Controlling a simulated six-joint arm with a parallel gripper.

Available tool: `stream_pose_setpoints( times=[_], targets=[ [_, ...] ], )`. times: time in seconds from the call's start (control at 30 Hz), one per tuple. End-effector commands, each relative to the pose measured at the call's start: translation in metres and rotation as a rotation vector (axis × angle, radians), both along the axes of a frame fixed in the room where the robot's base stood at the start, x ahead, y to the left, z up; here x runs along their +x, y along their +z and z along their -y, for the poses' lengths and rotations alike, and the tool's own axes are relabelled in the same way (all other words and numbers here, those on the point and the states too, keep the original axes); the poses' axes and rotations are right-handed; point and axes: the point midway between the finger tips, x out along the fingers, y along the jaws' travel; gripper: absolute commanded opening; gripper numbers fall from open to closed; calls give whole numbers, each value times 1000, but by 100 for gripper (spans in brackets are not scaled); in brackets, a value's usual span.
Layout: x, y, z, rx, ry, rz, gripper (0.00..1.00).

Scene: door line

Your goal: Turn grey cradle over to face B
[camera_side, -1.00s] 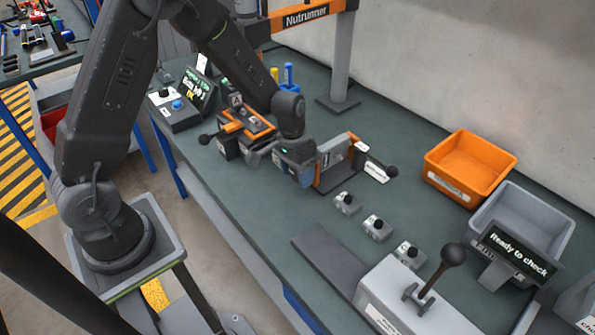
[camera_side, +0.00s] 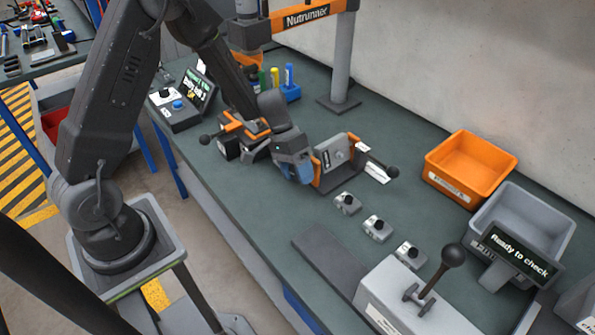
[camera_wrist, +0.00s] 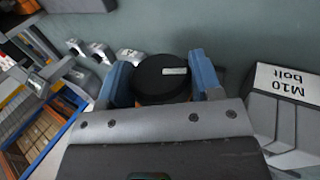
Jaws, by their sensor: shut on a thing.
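The grey cradle (camera_side: 337,156) stands on the bench in the side view, a grey plate with orange edges. My gripper (camera_side: 304,172) is low at the cradle's left side. In the wrist view my gripper (camera_wrist: 163,82) has its blue fingers shut on a round black knob (camera_wrist: 160,85) with a pale mark. The knob's link to the cradle is hidden by my gripper in the side view. I cannot read a face letter on the cradle.
An orange-and-black fixture (camera_side: 229,145) stands behind my wrist. Several grey bits line the bench, such as a small block (camera_side: 347,203). An orange bin (camera_side: 440,165), a grey bin (camera_side: 560,222) and a lever box (camera_side: 375,290) stand to the right.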

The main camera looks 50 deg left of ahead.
Motion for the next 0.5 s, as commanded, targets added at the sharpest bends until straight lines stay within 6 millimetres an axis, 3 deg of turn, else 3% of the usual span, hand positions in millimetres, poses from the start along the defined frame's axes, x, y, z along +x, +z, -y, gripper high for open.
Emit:
stream_pose_setpoints(
  times=[0.13, 0.17, 0.4, 0.5],
  targets=[
    [0, -1, 0, 2, 0, -1, 35],
    [0, -1, 0, 2, 0, -1, 61],
    [0, 0, 0, 2, 0, -1, 84],
    [0, 0, 0, 2, 0, -1, 84]
  ],
)
